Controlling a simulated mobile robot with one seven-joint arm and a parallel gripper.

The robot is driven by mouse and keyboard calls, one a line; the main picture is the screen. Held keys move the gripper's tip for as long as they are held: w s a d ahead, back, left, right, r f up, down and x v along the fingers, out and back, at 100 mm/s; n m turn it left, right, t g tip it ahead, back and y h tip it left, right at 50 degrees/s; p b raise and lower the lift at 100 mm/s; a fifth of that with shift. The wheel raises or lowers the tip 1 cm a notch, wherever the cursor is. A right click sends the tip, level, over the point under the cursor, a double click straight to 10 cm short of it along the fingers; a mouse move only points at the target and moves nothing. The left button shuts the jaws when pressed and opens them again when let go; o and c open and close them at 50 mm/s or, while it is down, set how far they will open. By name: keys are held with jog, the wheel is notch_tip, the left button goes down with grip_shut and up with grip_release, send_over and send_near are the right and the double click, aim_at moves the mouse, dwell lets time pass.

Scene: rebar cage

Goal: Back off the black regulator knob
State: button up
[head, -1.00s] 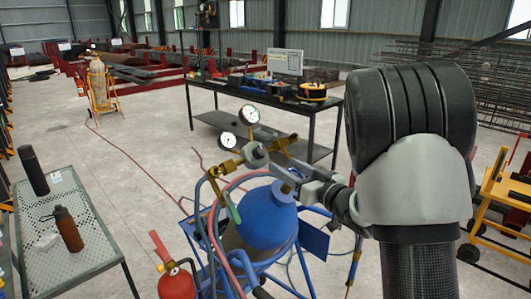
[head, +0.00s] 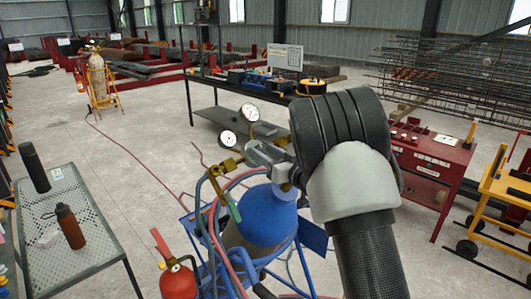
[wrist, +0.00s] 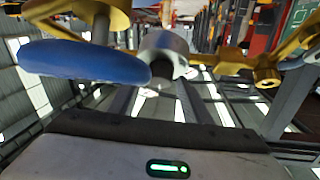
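The brass regulator (head: 226,166) with two white-faced gauges (head: 249,113) sits above a blue cylinder (head: 262,215) in the head view. In the wrist view a round grey knob (wrist: 165,45) shows at upper centre, beside a blue handwheel (wrist: 85,63) and brass fittings (wrist: 260,68). The knob looks grey, not clearly black. My gripper (head: 262,154) is at the regulator, just right of the brass body, with its tips at or very near the knob. The fingers are partly hidden and blurred; I cannot tell whether they grip it.
Hoses and the blue cart frame surround the cylinder. A red extinguisher (head: 178,281) stands in front at left. A perforated table (head: 85,235) holds two bottles. A black workbench (head: 213,120) stands behind, a red cabinet (head: 440,165) at right.

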jog(key=c, duration=0.8)
jog(key=shift+n+b, duration=0.3)
jog(key=shift+b, duration=0.05)
